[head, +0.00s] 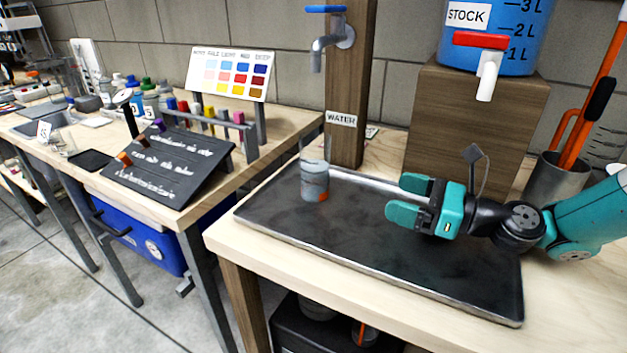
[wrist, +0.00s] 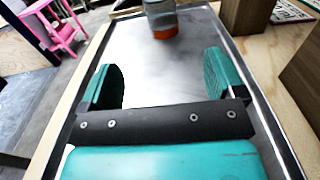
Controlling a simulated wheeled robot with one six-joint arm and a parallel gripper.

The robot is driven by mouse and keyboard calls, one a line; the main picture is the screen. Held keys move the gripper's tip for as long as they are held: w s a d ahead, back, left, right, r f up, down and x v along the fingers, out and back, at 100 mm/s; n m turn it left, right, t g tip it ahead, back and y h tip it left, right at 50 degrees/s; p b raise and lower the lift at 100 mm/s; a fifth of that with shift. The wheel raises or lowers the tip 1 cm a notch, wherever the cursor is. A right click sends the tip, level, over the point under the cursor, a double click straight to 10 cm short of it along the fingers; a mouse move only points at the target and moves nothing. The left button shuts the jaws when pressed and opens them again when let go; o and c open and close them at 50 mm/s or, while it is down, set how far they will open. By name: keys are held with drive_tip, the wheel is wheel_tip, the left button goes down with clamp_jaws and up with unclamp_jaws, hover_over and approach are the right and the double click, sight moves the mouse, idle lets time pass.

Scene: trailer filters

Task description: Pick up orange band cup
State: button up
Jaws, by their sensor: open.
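The orange band cup (head: 315,182) is a clear, greyish cup with an orange patch near its base. It stands upright on the dark metal tray (head: 380,245), toward the tray's back left, in front of the water post. In the wrist view the cup (wrist: 160,18) is at the top centre, cut off by the frame edge, with orange at its bottom. My gripper (head: 404,200) is open and empty above the tray, to the right of the cup and apart from it. In the wrist view its two teal fingers (wrist: 164,82) point toward the cup.
A water tap (head: 332,42) on a wooden post (head: 348,90) is above and behind the cup. A blue stock tank (head: 495,38) with a tap sits on a wooden block (head: 470,130) at the back. A dark sloped board (head: 170,165) is on the left table. The tray's front is clear.

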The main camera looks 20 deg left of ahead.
sight(319, 170)
drive_tip(key=a+r+p, duration=0.1)
drive_tip(key=p, duration=0.2)
drive_tip(key=shift+w, duration=0.1)
drive_tip(key=a+p, duration=0.1)
drive_tip(key=p, duration=0.2)
drive_tip(key=a+p, duration=0.1)
drive_tip(key=p, duration=0.3)
drive_tip(key=shift+w+a, duration=0.2)
drive_tip(key=shift+a, duration=0.1)
drive_tip(key=a+p, duration=0.1)
drive_tip(key=p, duration=0.3)
drive_tip(key=shift+a, duration=0.2)
drive_tip(key=a+b, duration=0.1)
drive_tip(key=a, duration=0.1)
drive_tip(key=a+f+b, duration=0.1)
drive_tip(key=a, duration=0.2)
drive_tip(key=shift+w+a, duration=0.15)
drive_tip(key=shift+a, duration=0.05)
drive_tip(key=a+b, duration=0.1)
drive_tip(key=a, duration=0.2)
drive_tip(key=a+b, duration=0.1)
drive_tip(key=a, duration=0.1)
drive_tip(key=shift+w+a+b, duration=0.2)
drive_tip(key=shift+a+b, duration=0.1)
drive_tip(key=shift+a, duration=0.4)
drive_tip(key=shift+r, duration=0.1)
drive_tip(key=c, duration=1.2)
drive_tip(key=shift+o, duration=0.2)
drive_tip(key=shift+r, duration=0.15)
